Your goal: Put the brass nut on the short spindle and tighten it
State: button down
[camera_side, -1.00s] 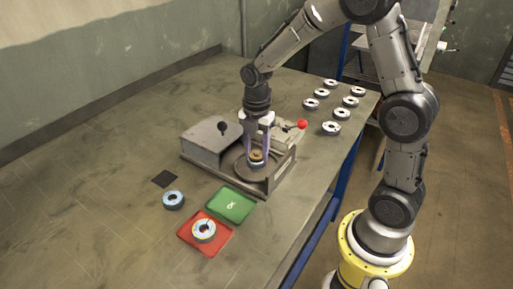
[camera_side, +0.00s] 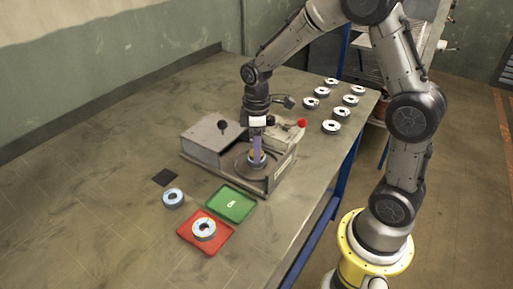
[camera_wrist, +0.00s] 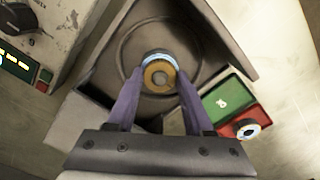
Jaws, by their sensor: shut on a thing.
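The brass nut (camera_wrist: 158,77) shows in the wrist view between my gripper's purple fingers (camera_wrist: 160,80). My gripper (camera_side: 257,158) is shut on it, pointing straight down over the round plate (camera_side: 240,163) of the grey fixture. A flap disc with a pale blue and white face (camera_wrist: 157,57) lies under the nut; it shows in the side view (camera_side: 256,161) as a small ring at the fingertips. The short spindle is hidden by the nut and fingers. I cannot tell how far down the nut sits.
The fixture's box (camera_side: 212,136) with a black knob stands left of the plate, and a red ball knob (camera_side: 302,122) at right. A green tray (camera_side: 230,219) and a red tray (camera_side: 185,236) holding a disc lie in front, beside a loose disc (camera_side: 173,198). Several discs stand behind.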

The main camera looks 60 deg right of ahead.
jog(key=shift+s+f, duration=0.1)
jog(key=shift+f, duration=0.05)
jog(key=m, duration=0.6)
jog(key=shift+c, duration=1.1)
grip_release()
jog(key=shift+r, duration=3.6)
